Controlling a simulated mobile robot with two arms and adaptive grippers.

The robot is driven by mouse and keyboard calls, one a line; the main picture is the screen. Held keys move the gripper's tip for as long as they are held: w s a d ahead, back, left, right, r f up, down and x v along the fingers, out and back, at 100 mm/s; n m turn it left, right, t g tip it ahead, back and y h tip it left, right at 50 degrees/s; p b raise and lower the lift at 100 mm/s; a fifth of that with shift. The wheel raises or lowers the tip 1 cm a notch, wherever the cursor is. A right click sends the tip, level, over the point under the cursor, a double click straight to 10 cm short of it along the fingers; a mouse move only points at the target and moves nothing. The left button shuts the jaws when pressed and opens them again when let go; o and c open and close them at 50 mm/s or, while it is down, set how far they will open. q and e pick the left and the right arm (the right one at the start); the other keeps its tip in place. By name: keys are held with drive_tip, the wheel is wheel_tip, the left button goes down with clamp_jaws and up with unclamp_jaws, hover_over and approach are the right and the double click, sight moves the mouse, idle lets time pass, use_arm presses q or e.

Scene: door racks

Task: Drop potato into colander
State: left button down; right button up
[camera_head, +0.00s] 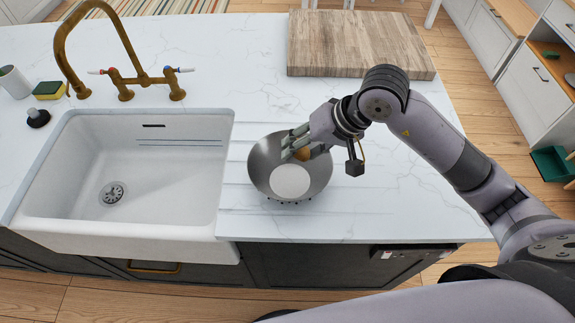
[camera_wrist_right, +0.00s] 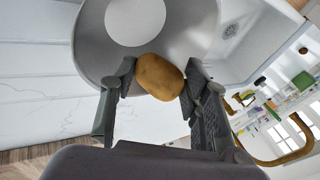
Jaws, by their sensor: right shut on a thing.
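The colander (camera_head: 262,163) is a round grey metal bowl on the white counter, right of the sink. A pale round disc (camera_head: 290,181) shows inside it. My right gripper (camera_head: 298,149) reaches in from the right over the colander's far part. It is shut on a brown potato (camera_head: 303,153), mostly hidden by the fingers in the head view. In the right wrist view the potato (camera_wrist_right: 159,77) sits between the two fingers (camera_wrist_right: 158,85), with the colander (camera_wrist_right: 91,47) behind it. I cannot tell whether the potato touches the bowl. My left gripper is not in view.
A white sink (camera_head: 150,180) with a brass faucet (camera_head: 110,60) is left of the colander. A wooden board (camera_head: 360,45) lies behind it. A sponge (camera_head: 49,90) and a cup (camera_head: 14,82) stand at far left. The counter's front edge is just below the colander.

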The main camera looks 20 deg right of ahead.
drive_tip(key=shift+f+b, duration=0.4)
drive_tip(key=shift+f, duration=1.5)
drive_tip(key=o, duration=1.1)
drive_tip(key=shift+w, duration=0.1)
drive_tip(key=shift+d+r, duration=0.15)
drive_tip(key=shift+r, duration=0.05)
drive_tip(key=v, duration=1.1)
drive_tip(key=shift+r, duration=0.25)
